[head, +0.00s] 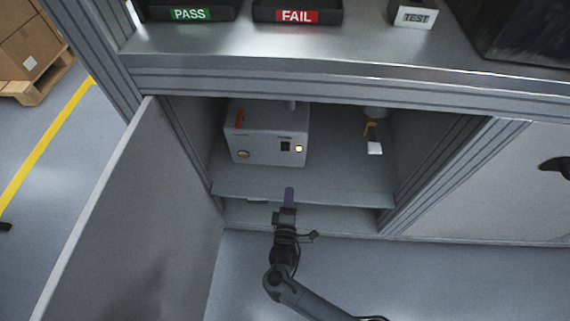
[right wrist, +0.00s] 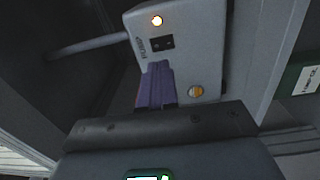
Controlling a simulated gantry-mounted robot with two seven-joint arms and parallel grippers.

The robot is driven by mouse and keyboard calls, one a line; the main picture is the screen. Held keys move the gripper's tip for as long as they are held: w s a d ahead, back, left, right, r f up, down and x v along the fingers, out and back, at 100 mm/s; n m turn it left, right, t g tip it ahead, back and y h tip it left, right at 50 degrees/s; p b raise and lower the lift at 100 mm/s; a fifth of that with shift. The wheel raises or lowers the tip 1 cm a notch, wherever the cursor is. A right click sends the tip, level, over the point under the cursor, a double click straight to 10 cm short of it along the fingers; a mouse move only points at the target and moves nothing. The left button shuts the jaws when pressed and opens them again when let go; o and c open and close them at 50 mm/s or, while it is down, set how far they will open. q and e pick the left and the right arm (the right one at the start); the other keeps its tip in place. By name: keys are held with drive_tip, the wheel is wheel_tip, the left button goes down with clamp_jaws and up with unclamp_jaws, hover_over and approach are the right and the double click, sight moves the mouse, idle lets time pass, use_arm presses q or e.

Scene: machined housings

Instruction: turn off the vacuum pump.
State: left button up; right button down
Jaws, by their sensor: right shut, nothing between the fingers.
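The vacuum pump (head: 262,138) is a light grey box inside the open cabinet, on its raised floor. Its front has a black switch (head: 285,147), a lit yellowish lamp (head: 299,148) and a round brass-coloured part (head: 243,154). In the right wrist view the pump (right wrist: 200,45) shows the switch (right wrist: 161,43) under the lit lamp (right wrist: 157,20). My right gripper (head: 289,192) is shut and empty, with purple fingers, below and in front of the pump. In the right wrist view its fingertips (right wrist: 157,68) appear just below the switch; I cannot tell whether they touch the pump. My left gripper is out of view.
The cabinet door (head: 130,220) stands open at left. Inside, right of the pump, hangs an orange-brown item with a white tag (head: 374,148). A closed door (head: 500,185) is at right. PASS (head: 190,14) and FAIL (head: 297,16) trays sit on the bench above.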

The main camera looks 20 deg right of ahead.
use_arm(q)
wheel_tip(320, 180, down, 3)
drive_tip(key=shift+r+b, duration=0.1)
drive_tip(key=shift+b, duration=0.75)
use_arm(e)
drive_tip(key=shift+w+a+n+t, duration=0.25)
drive_tip(key=shift+w+a, duration=0.15)
drive_tip(key=shift+w, duration=0.2)
drive_tip(key=shift+w+a+n+t, duration=0.15)
drive_tip(key=shift+w+a+t, duration=0.15)
drive_tip(key=shift+w, duration=0.25)
drive_tip(key=shift+a, duration=0.1)
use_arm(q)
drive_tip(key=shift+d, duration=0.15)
